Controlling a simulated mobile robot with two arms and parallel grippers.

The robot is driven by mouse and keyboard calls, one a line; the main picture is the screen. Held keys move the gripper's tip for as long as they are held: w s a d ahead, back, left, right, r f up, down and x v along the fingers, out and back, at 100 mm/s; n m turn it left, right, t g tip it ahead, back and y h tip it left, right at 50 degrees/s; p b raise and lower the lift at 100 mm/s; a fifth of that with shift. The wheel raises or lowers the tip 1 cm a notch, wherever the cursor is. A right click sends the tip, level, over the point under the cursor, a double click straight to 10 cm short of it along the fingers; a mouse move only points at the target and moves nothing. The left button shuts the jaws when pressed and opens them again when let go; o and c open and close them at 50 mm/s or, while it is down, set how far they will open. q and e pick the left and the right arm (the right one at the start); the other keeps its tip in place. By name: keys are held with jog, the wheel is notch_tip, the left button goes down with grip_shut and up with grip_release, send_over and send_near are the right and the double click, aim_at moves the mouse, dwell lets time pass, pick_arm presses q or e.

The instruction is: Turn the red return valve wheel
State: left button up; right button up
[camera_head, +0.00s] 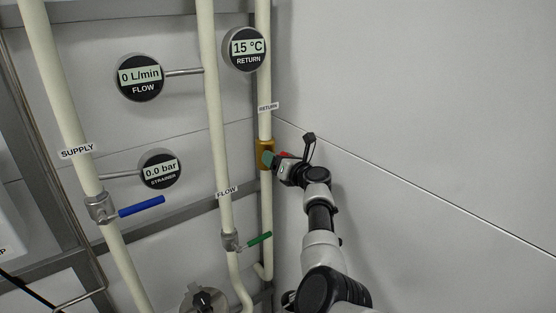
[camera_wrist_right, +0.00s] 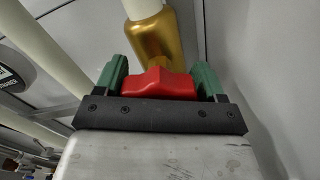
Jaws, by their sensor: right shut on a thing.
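The red return valve wheel (camera_wrist_right: 160,84) shows in the right wrist view, in front of the brass valve body (camera_wrist_right: 155,35) on the return pipe. My right gripper (camera_wrist_right: 161,82) is shut on the red wheel, with one green finger on each side of it. In the head view the brass valve body (camera_head: 264,154) sits on the return pipe below the RETURN label, and my right gripper (camera_head: 274,157) reaches it from the right. Only a little red of the wheel shows there; my gripper hides the rest. My left gripper is in neither view.
The return gauge (camera_head: 246,49) reads 15 °C, the flow gauge (camera_head: 139,77) 0 L/min and the strainer gauge (camera_head: 160,169) 0.0 bar. A blue lever (camera_head: 141,206) is on the supply pipe and a green lever (camera_head: 259,239) on the flow pipe. A plain wall (camera_head: 430,120) stands at right.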

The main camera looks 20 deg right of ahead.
jog(key=shift+f+m, duration=0.2)
jog(key=shift+m, duration=0.7)
jog(key=o, duration=0.9)
jog(key=shift+r, duration=0.1)
jog(key=shift+b+v, duration=0.3)
jog(key=shift+v, duration=0.55)
jog(key=b+v, duration=0.2)
jog(key=v, duration=0.7)
